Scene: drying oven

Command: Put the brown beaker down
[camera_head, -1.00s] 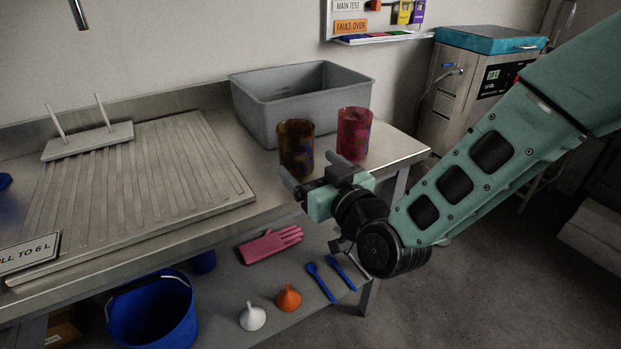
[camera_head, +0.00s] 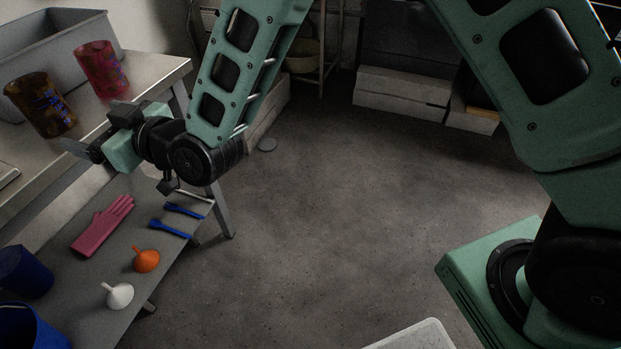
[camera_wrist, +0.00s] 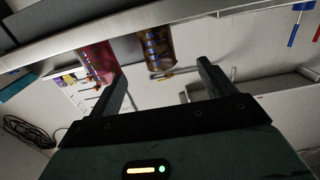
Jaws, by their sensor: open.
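The brown beaker (camera_head: 41,104) stands upright on the metal bench top, at the left in the head view. It also shows in the wrist view (camera_wrist: 157,50), ahead of the fingers and apart from them. My gripper (camera_head: 82,149) is open and empty, in front of the beaker by the bench's front edge. Its two fingers are spread wide in the wrist view (camera_wrist: 160,92). A red beaker (camera_head: 101,69) stands to the right of the brown one, and it shows in the wrist view (camera_wrist: 99,62).
A grey tub (camera_head: 72,38) is behind the beakers. The shelf (camera_head: 100,258) below holds a pink glove (camera_head: 103,226), orange funnel (camera_head: 146,260), white funnel (camera_head: 117,296), blue tools (camera_head: 170,229) and blue containers (camera_head: 25,271). The floor to the right is open.

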